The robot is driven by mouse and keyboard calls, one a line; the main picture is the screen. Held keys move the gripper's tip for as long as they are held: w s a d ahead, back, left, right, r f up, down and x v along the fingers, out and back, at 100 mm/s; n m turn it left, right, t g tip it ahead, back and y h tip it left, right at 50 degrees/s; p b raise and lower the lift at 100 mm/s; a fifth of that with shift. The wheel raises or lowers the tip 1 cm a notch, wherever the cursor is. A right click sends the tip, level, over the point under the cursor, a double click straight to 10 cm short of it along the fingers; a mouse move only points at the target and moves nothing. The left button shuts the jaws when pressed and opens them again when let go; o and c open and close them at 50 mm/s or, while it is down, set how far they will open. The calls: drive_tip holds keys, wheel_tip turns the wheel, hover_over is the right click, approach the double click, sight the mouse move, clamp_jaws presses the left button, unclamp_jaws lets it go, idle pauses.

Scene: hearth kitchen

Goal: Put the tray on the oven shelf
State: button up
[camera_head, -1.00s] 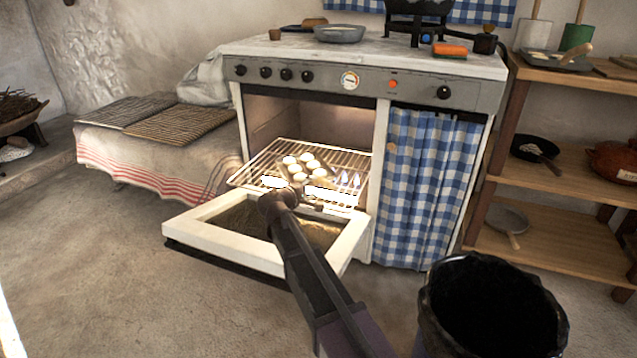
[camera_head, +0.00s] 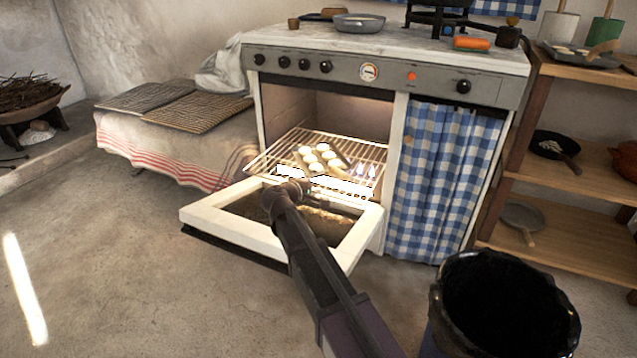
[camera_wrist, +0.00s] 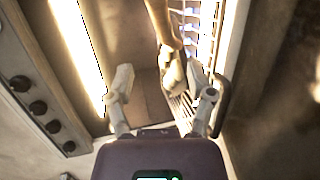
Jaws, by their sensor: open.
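The tray (camera_head: 345,160) holds several pale round rolls and lies on the oven's wire rack (camera_head: 274,158), inside the open oven and towards its front. In the wrist view the rolls (camera_wrist: 172,75) and a tan, handle-like piece (camera_wrist: 160,18) show beyond my fingers, over the rack bars (camera_wrist: 203,45). My gripper (camera_wrist: 162,85) is open, with its two fingers wide apart and nothing clearly held between them. In the head view my arm reaches over the lowered oven door to the rack's front edge; its fingers there are too small and glare-washed to make out.
The oven door (camera_head: 222,222) hangs open in front. A black bin (camera_head: 505,300) stands near at right, beside a checked curtain (camera_head: 435,180). Shelves (camera_head: 560,190) stand further right. The left floor is clear.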

drive_tip(key=s+d+f+m+g+y, duration=0.1)
drive_tip(key=s+d+f+m+g, duration=0.4)
drive_tip(key=d, duration=0.4)
drive_tip(key=s+d+f+m+g+y, duration=0.1)
drive_tip(key=s+d+f+m+g, duration=0.15)
drive_tip(key=s+d+f, duration=0.55)
drive_tip(key=s+d+m+g+y, duration=0.2)
drive_tip(key=s+d+y, duration=0.1)
drive_tip(key=s, duration=0.4)
drive_tip(key=s+d+f+m+g+y, duration=0.1)
drive_tip(key=s+d+m+g+y, duration=0.1)
drive_tip(key=s, duration=0.5)
drive_tip(key=shift+s+d+g+y, duration=0.35)
drive_tip(key=shift+d+g+y, duration=0.3)
drive_tip(key=shift+d, duration=0.3)
